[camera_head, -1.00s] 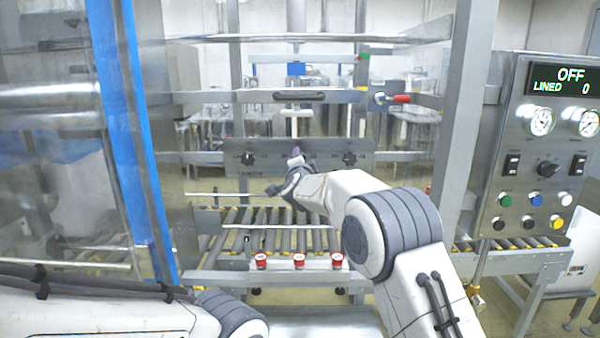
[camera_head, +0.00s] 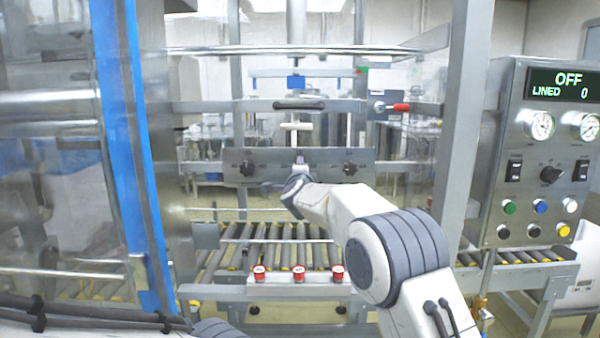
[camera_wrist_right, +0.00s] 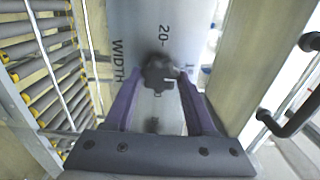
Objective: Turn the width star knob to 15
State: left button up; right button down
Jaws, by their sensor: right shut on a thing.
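In the right wrist view, a dark star knob (camera_wrist_right: 159,74) sits on a grey metal panel (camera_wrist_right: 140,30) marked "WIDTH" and "20-". A small pale mark shows on its side. The purple fingers of my right gripper (camera_wrist_right: 160,88) lie on both sides of the knob and are shut on it. In the head view, my right gripper (camera_head: 299,161) is at the middle of the panel and hides this knob. The mark for 15 cannot be made out. My left gripper is out of view.
Other star knobs sit on the panel at left (camera_head: 247,168) and right (camera_head: 350,168). A dark handle (camera_head: 299,104) is above it. Rollers (camera_head: 285,256) and red buttons (camera_head: 299,273) lie below. The control box (camera_head: 540,150) at right reads OFF, LINED 0.

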jog(key=shift+d, duration=0.1)
jog(key=shift+c, duration=1.1)
grip_release()
jog(key=s+b, duration=0.3)
jog(key=s, duration=0.7)
jog(key=shift+s+b, duration=0.25)
jog(key=shift+b, duration=0.15)
jog(key=shift+f, duration=0.1)
